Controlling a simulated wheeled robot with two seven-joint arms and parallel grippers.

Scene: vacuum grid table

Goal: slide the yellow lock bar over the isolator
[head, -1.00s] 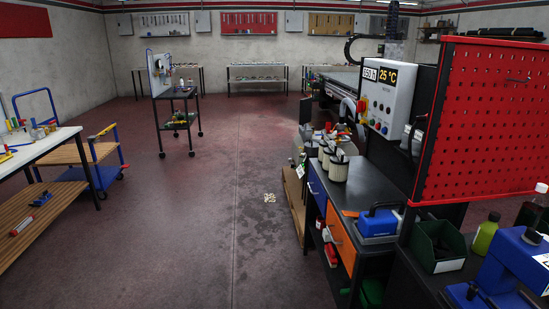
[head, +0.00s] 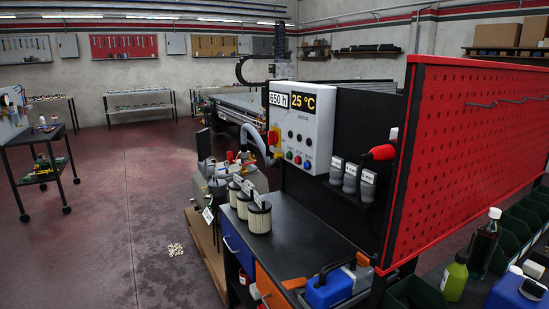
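A white control box (head: 300,125) stands upright on the dark board behind the black bench. On its left side sits a red and yellow part (head: 273,137), which looks like the isolator. It is too small to tell a separate yellow lock bar from the yellow around the red knob, or how such a bar lies. Neither of my grippers shows in the head view.
The black bench top (head: 290,240) bears several pale filters (head: 259,217) and a blue toolbox (head: 328,289). A red perforated panel (head: 470,150) blocks the right side. Open floor (head: 100,230) lies to the left.

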